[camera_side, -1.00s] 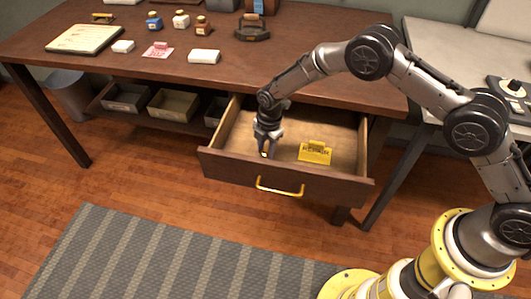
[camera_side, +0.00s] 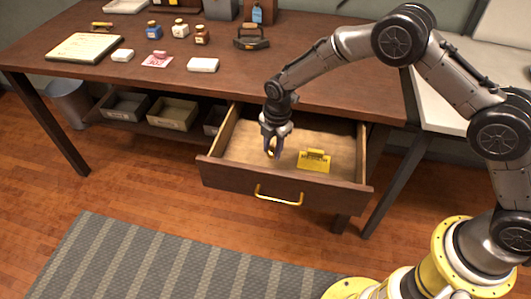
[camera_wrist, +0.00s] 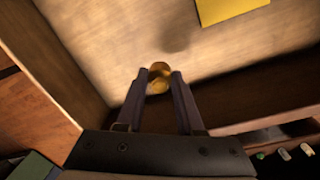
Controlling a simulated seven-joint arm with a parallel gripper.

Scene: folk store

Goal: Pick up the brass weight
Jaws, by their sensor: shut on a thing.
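The brass weight (camera_wrist: 158,78) is a small golden piece between the tips of my gripper (camera_wrist: 157,84) in the wrist view. My gripper is shut on it and holds it above the drawer floor, where a shadow falls apart from it. In the side view, my gripper (camera_side: 272,148) points down over the left part of the open drawer (camera_side: 232,179). A bit of the brass weight (camera_side: 271,153) shows at the fingertips; the rest is hidden by the fingers.
A yellow card or sign (camera_side: 314,163) sits in the drawer to the right of my gripper. Grey bins (camera_side: 125,104) stand on the shelf below left.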

